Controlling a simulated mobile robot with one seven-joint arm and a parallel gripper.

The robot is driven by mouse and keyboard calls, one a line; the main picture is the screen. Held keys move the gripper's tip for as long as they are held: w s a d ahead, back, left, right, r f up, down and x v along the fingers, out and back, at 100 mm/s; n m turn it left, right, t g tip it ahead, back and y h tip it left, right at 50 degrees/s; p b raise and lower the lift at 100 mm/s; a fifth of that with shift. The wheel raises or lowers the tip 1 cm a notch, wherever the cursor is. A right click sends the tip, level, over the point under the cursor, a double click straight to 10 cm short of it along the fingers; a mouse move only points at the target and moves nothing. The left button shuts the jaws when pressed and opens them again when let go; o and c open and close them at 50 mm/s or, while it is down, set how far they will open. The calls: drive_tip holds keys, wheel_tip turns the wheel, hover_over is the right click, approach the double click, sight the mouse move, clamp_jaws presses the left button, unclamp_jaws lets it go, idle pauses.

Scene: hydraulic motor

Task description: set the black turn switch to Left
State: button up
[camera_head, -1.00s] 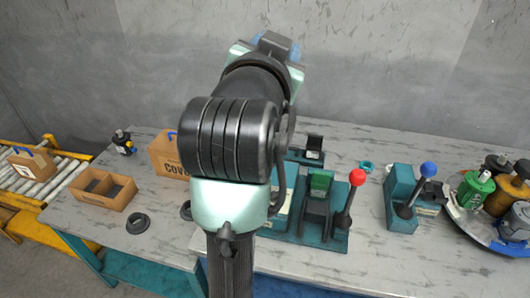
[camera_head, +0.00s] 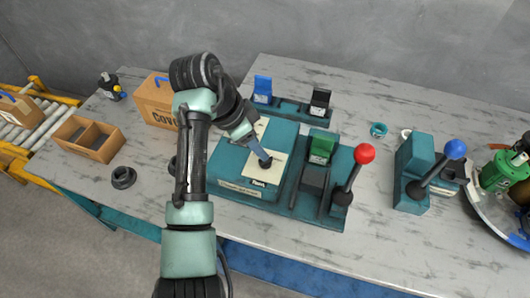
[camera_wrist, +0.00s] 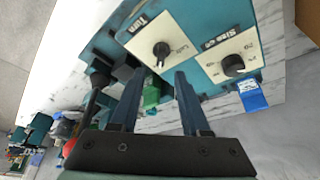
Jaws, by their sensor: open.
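The black turn switch (camera_wrist: 161,50) is a small round knob on a cream plate marked "Turn" in the wrist view. A label that seems to read "Left" is printed beside it; I cannot tell surely which way the knob points. In the head view my gripper (camera_head: 261,152) is right over the knob; contact cannot be told.
A second black knob (camera_wrist: 233,65) sits on a "Size of" plate alongside. Right of the box are a green switch (camera_head: 322,146) and a red-ball lever (camera_head: 364,154). A blue-ball lever (camera_head: 455,149) stands farther right. Blue (camera_head: 262,90) and black (camera_head: 320,102) parts stand behind.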

drive_tip(key=x, duration=0.5)
drive_tip(key=shift+w+d+f, duration=0.1)
drive_tip(key=shift+d+f, duration=0.05)
drive_tip(key=shift+f, duration=0.15)
clamp_jaws()
